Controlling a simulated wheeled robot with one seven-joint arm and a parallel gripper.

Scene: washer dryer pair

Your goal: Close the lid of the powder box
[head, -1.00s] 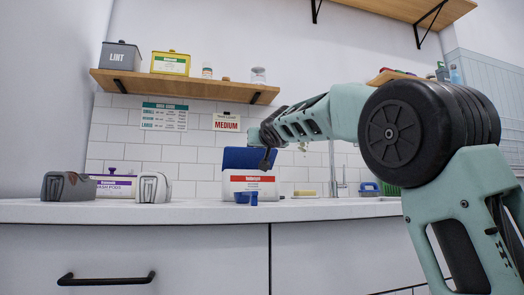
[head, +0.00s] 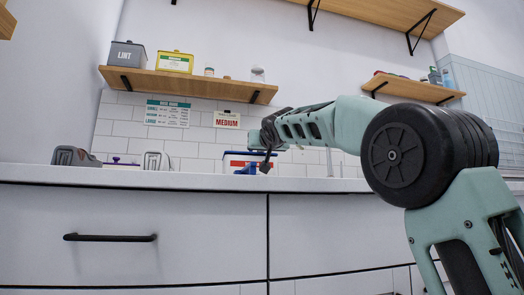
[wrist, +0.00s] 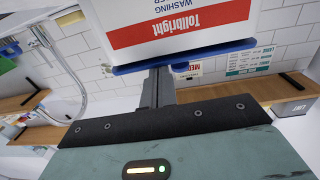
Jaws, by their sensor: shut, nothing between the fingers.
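The powder box (head: 234,163) is white with a red label band and stands on the counter. Its blue lid (head: 238,153) now shows as a thin flat strip along the box top; I cannot tell whether it is fully seated. In the wrist view, which is upside down, the box (wrist: 180,20) fills the top and the lid edge (wrist: 220,54) runs below its label. My gripper (head: 266,164) is shut and empty at the right part of the lid's front. Its fingers (wrist: 158,88) reach the lid edge in the wrist view; contact is unclear.
A blue scoop (head: 247,169) sits in front of the box. A pods box (head: 122,163) and two small appliances (head: 75,156) (head: 157,161) stand left on the counter (head: 200,181). A shelf (head: 188,85) hangs above. The air over the counter's middle left is free.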

